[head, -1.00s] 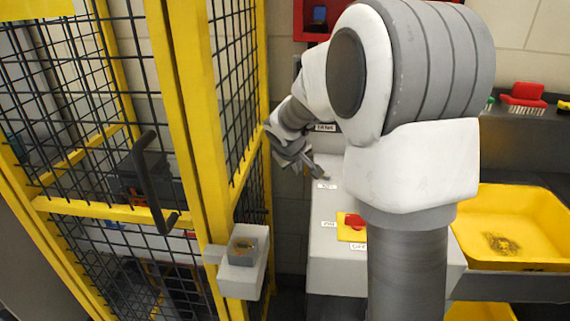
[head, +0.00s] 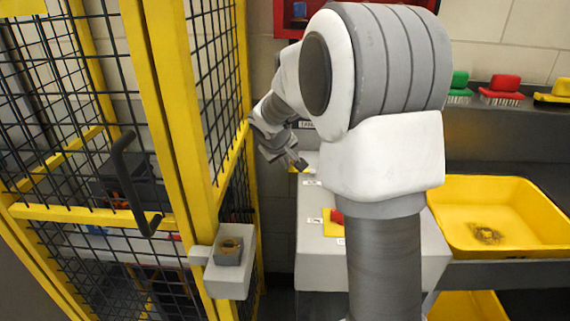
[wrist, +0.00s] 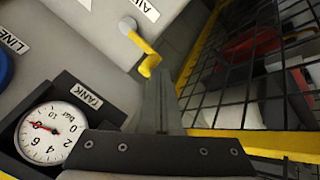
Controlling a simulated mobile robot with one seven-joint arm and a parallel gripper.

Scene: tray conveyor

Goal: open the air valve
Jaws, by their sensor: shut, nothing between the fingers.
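The air valve's yellow lever (wrist: 143,50) shows at the top centre of the wrist view, on a pale pivot on the grey cabinet face. A label reading AIR (wrist: 146,8), seen upside down, sits beside it. The lever's bent end lies just beyond my gripper (wrist: 155,80), whose fingers are together with nothing between them. I cannot tell whether they touch it. In the head view my gripper (head: 299,164) is over the far left part of the grey cabinet, and a small yellow bit shows by its tip.
A round TANK gauge (wrist: 50,133) with a red needle and a LINE label (wrist: 12,40) are beside my gripper. The yellow-framed mesh fence (head: 180,120) stands close on the left. A red switch (head: 336,216) on yellow and a yellow tray (head: 470,190) are nearer and right.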

